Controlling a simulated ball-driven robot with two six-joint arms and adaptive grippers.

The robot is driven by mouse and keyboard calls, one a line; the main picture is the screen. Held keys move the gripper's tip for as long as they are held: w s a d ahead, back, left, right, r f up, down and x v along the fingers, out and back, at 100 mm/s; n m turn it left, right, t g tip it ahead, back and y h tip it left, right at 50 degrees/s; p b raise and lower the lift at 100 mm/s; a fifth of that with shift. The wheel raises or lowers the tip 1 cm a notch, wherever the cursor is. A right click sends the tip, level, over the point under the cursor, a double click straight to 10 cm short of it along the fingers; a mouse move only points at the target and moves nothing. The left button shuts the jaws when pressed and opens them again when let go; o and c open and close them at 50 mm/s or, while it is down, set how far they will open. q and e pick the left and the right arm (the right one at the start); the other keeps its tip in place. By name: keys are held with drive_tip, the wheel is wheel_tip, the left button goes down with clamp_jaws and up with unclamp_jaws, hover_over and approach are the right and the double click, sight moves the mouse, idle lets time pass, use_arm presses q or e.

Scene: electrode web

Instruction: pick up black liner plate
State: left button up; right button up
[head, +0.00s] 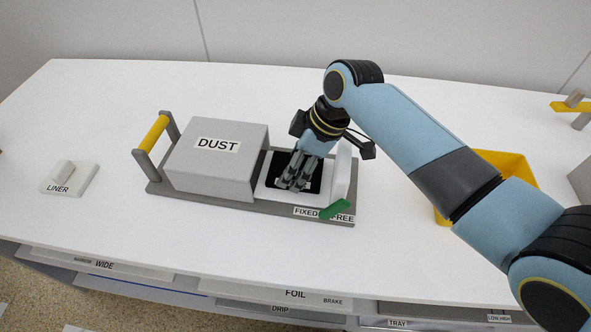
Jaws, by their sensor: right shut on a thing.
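The black liner plate (316,178) shows as a dark square inside a white frame, at the right part of the grey fixture marked DUST. My right gripper (293,185) points down over it, with its fingers shut on it. The fingers cover the middle of the plate, so the exact grip is hidden. I cannot tell whether the plate is lifted off the frame. My left gripper is not in view.
The DUST box (215,165) stands left of the plate, with a yellow handle (154,134) beyond it. A green lever (335,209) sits at the FIXED/FREE label. A LINER block (69,178) lies far left. A yellow bin (515,168) is right, partly behind my arm.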

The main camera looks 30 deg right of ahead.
wheel_tip(320, 180, up, 9)
drive_tip(key=shift+r, duration=0.1)
drive_tip(key=shift+r+p, duration=0.35)
drive_tip(key=shift+r, duration=0.1)
